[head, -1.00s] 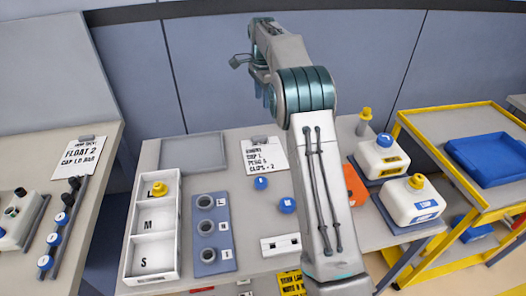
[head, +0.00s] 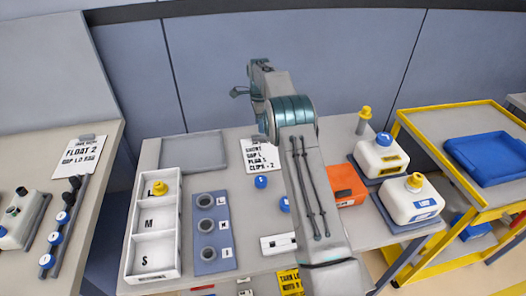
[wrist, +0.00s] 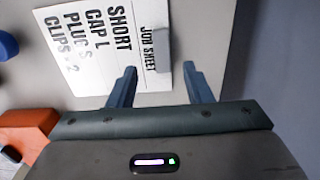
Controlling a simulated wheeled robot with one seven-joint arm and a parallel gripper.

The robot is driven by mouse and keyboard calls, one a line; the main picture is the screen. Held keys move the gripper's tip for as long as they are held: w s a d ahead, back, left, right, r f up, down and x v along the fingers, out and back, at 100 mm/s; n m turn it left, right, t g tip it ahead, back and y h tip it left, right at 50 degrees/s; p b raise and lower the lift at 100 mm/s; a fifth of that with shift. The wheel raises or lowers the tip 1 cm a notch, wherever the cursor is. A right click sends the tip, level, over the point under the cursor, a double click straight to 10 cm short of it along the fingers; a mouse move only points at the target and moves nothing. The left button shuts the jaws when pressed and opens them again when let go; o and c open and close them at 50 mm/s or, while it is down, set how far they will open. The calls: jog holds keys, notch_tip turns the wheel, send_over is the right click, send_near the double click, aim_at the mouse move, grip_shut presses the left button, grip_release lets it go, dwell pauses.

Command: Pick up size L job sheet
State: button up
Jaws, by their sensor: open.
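The job sheet (head: 260,156), a white page reading SHORT, CAP L, PLUGS, CLIPS 2, lies on the grey table behind the blue caps, partly hidden by my arm. In the wrist view the sheet (wrist: 92,50) lies with its printing turned sideways, and a grey clip (wrist: 160,48) sits along its headed edge. My gripper (wrist: 160,86) is open and empty. Its two fingers point at the clip edge, one over the sheet's near edge and the other beside the clip. Contact cannot be told. In the head view my arm hides the fingertips.
A tray marked L, M, S (head: 134,222) holds a yellow cap (head: 160,188) in L. A blue holder (head: 213,265) stands beside it. An empty grey tray (head: 193,148) is at the back. An orange box (head: 345,184) and white jugs (head: 411,203) stand right. Another sheet (head: 82,156) lies on the left bench.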

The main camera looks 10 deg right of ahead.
aim_at(264, 151)
jog(key=shift+w+f+p, duration=0.15)
jog(key=shift+f+p, duration=0.7)
jog(key=shift+f, duration=1.85)
grip_shut()
